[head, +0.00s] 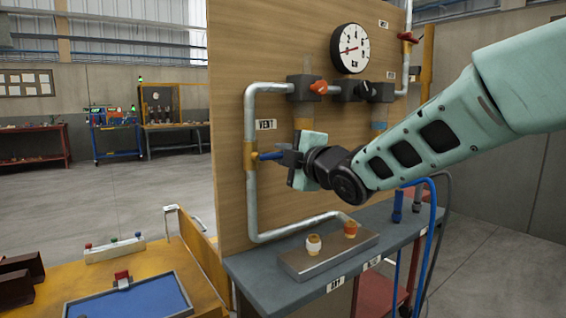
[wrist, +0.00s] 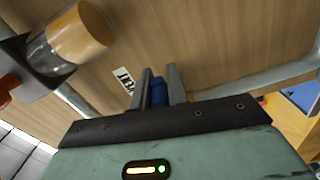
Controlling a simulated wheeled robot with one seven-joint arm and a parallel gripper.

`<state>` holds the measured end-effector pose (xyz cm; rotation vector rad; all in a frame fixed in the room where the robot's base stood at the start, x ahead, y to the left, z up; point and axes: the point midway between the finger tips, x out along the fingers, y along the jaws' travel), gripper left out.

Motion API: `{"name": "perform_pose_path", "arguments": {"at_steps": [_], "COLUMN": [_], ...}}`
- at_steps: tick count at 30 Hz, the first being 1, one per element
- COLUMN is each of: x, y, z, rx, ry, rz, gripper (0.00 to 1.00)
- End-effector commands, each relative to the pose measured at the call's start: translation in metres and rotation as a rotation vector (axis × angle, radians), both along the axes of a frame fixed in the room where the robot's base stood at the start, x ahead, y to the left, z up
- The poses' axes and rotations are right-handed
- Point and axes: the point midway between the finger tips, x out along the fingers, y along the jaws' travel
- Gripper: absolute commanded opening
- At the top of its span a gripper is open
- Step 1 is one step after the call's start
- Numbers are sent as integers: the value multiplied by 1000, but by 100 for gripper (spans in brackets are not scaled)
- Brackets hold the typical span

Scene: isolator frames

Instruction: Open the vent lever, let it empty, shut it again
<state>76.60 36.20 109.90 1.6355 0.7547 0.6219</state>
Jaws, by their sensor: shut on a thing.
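The blue vent lever (head: 270,156) sticks out to the right from the brass vent valve (head: 250,155) on the grey pipe, just under the VENT label (head: 265,124). It lies crosswise to the upright pipe. My gripper (head: 287,157) is shut on the lever's outer end, in front of the wooden panel. In the wrist view the blue lever (wrist: 159,94) stands between my two grey fingers (wrist: 159,88). The fingers hide part of it. The round gauge (head: 350,48) at the top of the panel has a red needle; its exact reading is too small to tell.
Red-handled (head: 319,87) and black-handled valves sit above my gripper. A grey block (head: 328,256) with white and orange knobs stands on the shelf (head: 262,279) below. A yellow bench (head: 60,265) with a blue tray is at lower left. The panel is close behind my fingers.

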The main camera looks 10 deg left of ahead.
Motion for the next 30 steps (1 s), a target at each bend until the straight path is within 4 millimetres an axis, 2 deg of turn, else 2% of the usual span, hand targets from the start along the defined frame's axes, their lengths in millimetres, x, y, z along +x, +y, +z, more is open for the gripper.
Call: {"name": "perform_pose_path", "arguments": {"at_steps": [1, 13, 14, 15, 16, 25, 30], "x": [1, 1, 1, 1, 1, -1, -12], "y": [-1, -1, -1, -1, -1, -1, -14], "z": [6, 7, 7, 7, 6, 3, 3], "rx": [7, 5, 5, 4, 4, -1, 0], "ry": [-9, -12, -12, -12, -12, -7, -8], "rz": [-2, -1, -1, -1, -1, 0, 0], "gripper": [0, 0, 25, 36, 38, 38, 38]}}
